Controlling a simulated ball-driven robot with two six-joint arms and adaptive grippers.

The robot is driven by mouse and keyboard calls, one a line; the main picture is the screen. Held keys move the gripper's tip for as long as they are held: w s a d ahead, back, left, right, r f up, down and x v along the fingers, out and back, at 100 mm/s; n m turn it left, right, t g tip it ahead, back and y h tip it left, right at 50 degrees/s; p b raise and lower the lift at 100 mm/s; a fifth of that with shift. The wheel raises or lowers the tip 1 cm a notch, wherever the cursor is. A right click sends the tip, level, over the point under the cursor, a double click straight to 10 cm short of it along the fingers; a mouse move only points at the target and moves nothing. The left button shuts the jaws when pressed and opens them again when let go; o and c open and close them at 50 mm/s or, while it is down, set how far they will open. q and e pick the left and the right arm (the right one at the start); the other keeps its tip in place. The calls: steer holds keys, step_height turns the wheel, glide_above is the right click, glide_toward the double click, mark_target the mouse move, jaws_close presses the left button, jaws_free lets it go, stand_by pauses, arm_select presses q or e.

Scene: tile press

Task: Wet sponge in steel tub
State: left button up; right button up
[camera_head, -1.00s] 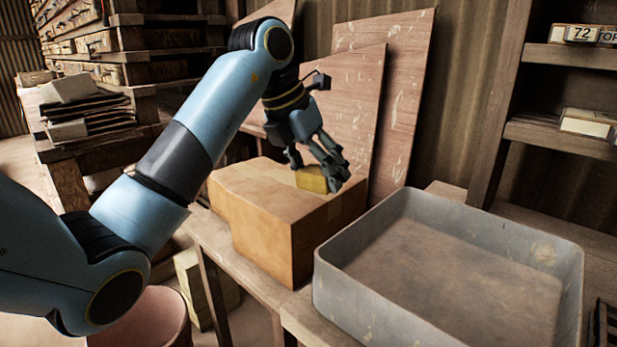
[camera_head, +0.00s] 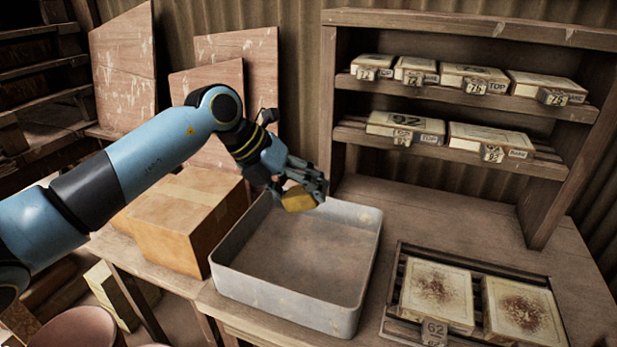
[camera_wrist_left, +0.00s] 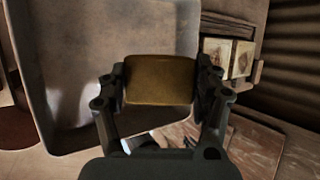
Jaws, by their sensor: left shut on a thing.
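The yellow sponge (camera_head: 298,199) is held in my left gripper (camera_head: 302,190), which is shut on it. The sponge also shows between the fingers in the left wrist view (camera_wrist_left: 160,80). The grey steel tub (camera_head: 367,262) stands on the bench. In the head view the sponge is above the tub's far part, and a gap to the tub floor seems to show. In the left wrist view the tub (camera_wrist_left: 25,60) lies behind and left of the sponge. Whether there is water in the tub I cannot tell. My right gripper is not in view.
A cardboard box (camera_head: 180,232) stands left of the tub. A rack (camera_head: 392,292) with stained tiles (camera_head: 437,293) lies to the right. A wooden shelf (camera_head: 460,98) with labelled tile boxes stands behind. Bare bench (camera_head: 430,215) lies between shelf and rack.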

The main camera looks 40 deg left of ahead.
arm_select(q)
steer(key=shift+f, duration=0.35)
steer(key=shift+f+b, duration=4.25)
steer(key=shift+f, duration=1.1)
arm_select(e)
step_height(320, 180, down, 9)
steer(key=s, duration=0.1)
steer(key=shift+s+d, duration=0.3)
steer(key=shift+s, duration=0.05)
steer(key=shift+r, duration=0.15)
arm_select(q)
step_height(320, 180, up, 10)
steer(key=p, duration=0.8)
steer(key=shift+f, duration=0.15)
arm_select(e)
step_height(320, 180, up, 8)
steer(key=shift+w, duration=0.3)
arm_select(q)
steer(key=shift+f, duration=0.1)
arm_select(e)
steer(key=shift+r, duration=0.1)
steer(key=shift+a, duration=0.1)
